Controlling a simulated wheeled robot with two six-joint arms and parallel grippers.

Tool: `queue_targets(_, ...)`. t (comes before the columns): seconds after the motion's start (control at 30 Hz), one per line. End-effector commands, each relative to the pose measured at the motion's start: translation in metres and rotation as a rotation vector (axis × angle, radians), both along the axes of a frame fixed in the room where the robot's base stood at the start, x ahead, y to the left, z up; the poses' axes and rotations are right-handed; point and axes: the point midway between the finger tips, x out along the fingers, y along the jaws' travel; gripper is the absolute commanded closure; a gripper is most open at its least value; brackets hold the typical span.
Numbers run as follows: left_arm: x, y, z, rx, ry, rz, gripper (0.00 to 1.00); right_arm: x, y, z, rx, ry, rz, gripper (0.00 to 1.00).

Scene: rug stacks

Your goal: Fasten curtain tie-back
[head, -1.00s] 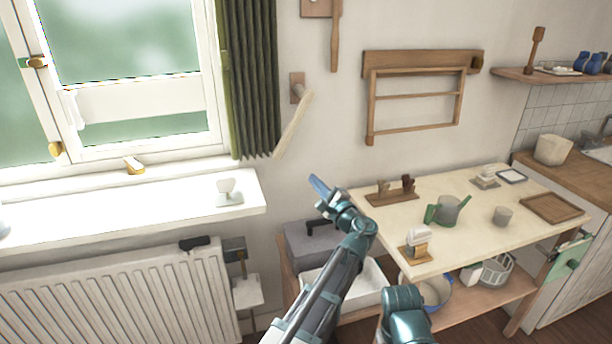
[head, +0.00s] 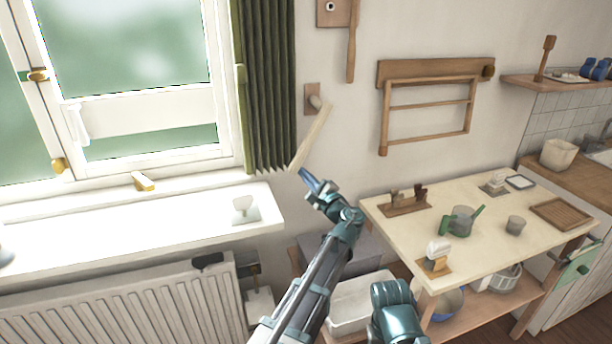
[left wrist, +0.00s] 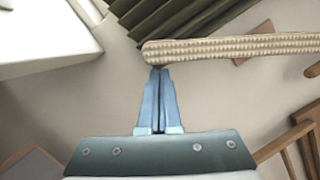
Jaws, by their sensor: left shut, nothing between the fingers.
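The dark green curtain (head: 265,90) hangs in folds at the right side of the window. A pale woven tie-back (head: 313,136) hangs slanting down to the left from a wooden wall peg (head: 314,101). In the left wrist view the tie-back (left wrist: 235,48) runs across the picture with its rounded free end near my fingertips, and the curtain (left wrist: 165,18) shows behind it. My left gripper (head: 303,172) is shut and empty, just below the free end of the tie-back. In the left wrist view its fingertips (left wrist: 159,70) look close to that end; contact cannot be told.
A white window sill (head: 130,218) with a small white item (head: 243,207) juts out at left above a radiator (head: 130,305). A pale worktable (head: 470,205) with several items stands at right. A wooden rack (head: 430,100) hangs on the wall.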

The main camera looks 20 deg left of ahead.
Motion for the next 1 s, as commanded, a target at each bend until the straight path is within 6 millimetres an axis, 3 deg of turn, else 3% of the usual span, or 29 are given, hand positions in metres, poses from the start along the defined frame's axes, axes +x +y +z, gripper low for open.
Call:
queue_targets(0.27,-0.001,0.002,0.001,0.008,0.005,0.0,1.0,0.0,0.0,0.0,0.0,0.0,0.0,0.4)
queue_targets(0.57,-0.013,0.017,0.01,0.082,0.059,0.002,1.0,0.0,0.0,0.006,0.0,0.0,0.0,0.4)
queue_targets(1.0,-0.047,0.067,0.06,0.4,0.274,0.002,1.0,0.0,0.0,0.042,0.0,0.0,-0.001,0.4)
